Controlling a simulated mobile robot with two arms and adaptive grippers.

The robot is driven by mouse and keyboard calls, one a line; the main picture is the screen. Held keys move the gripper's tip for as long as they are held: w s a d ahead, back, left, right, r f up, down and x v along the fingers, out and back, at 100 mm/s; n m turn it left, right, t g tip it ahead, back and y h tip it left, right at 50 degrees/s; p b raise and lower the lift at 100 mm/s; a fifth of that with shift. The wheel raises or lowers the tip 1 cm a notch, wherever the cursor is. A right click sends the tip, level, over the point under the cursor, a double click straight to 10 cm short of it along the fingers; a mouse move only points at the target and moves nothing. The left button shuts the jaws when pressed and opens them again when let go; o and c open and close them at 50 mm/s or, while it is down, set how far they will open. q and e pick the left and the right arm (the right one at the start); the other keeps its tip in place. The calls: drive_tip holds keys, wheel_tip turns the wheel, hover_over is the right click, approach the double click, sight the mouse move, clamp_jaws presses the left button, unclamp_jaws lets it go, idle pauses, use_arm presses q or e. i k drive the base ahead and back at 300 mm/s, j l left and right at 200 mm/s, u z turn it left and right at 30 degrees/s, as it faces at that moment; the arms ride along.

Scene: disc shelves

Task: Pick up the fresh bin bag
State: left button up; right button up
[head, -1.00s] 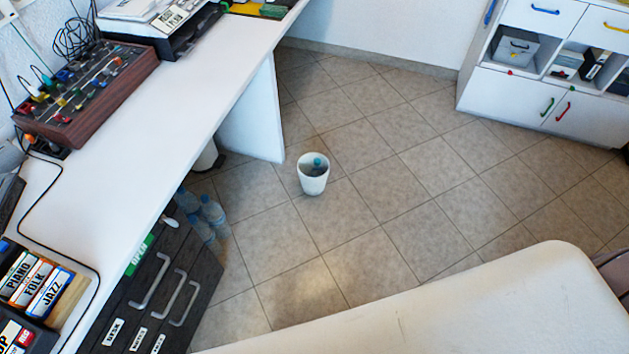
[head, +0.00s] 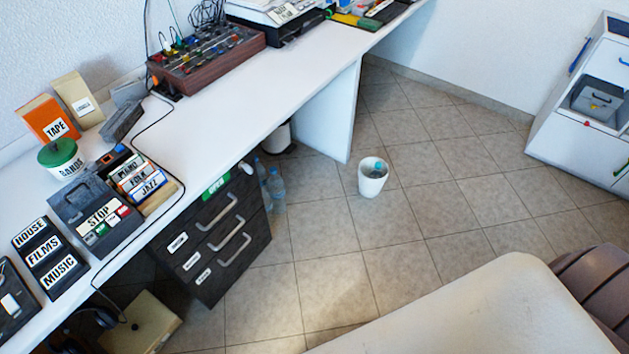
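No fresh bin bag can be made out in the head view. A small white bin (head: 372,181) stands upright on the tiled floor, right of the desk's end panel. Something dark with a blue-green top sits inside it; I cannot tell whether a bag lines it. Another pale round container (head: 277,138) is partly hidden under the desk. Neither of my grippers is in view.
A long white desk (head: 230,85) runs along the left wall, with disc boxes and a mixer (head: 206,58) on it. A dark drawer unit (head: 215,238) and water bottles (head: 275,188) stand below. A white cabinet (head: 580,120) is at right. The middle tiled floor (head: 430,235) is clear.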

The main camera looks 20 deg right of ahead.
sight(368, 187)
drive_tip(key=i+l+u, duration=0.1)
drive_tip(key=l+u, duration=0.15)
drive_tip(key=u, duration=0.2)
drive_tip(key=l+u, duration=0.25)
drive_tip(key=u, duration=0.15)
drive_tip(key=l+u, duration=0.3)
drive_tip(key=u, duration=0.15)
drive_tip(key=l+u, duration=0.3)
drive_tip(key=u, duration=0.15)
drive_tip(key=k+l, duration=0.1)
drive_tip(key=l, duration=0.4)
drive_tip(key=k+l, duration=0.1)
drive_tip(key=l, duration=0.4)
drive_tip(key=k+l, duration=0.1)
drive_tip(key=l, duration=0.4)
drive_tip(key=k+l, duration=0.1)
drive_tip(key=l, duration=0.95)
drive_tip(key=k+l, duration=0.15)
drive_tip(key=l, duration=0.35)
drive_tip(key=k+l, duration=0.1)
drive_tip(key=l, duration=0.4)
